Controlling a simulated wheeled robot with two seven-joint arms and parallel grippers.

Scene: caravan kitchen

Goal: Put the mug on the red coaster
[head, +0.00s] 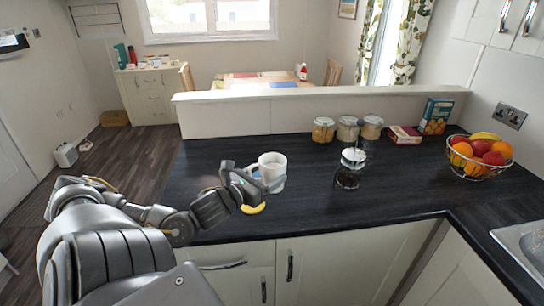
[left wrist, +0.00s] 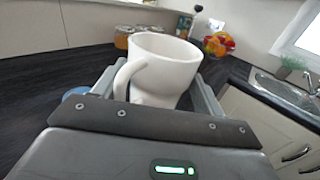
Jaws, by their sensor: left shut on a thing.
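The white mug (head: 273,168) is over the dark worktop, left of the glass press, roughly upright with its open top up. My left gripper (head: 268,183) is shut on it. In the left wrist view the mug (left wrist: 165,65) sits between the two fingers of the left gripper (left wrist: 160,92), with its handle toward the camera's left. I cannot tell how far its base is above the worktop. I cannot make out a red coaster; the gripper and mug hide part of the worktop. A yellow disc (head: 254,208) shows partly below the gripper. My right gripper is not in view.
A glass press (head: 349,170) stands right of the mug. Several jars (head: 347,129), boxes (head: 405,134) and a wire fruit bowl (head: 481,168) stand along the back and right. A blue round thing (left wrist: 76,92) shows left of the gripper.

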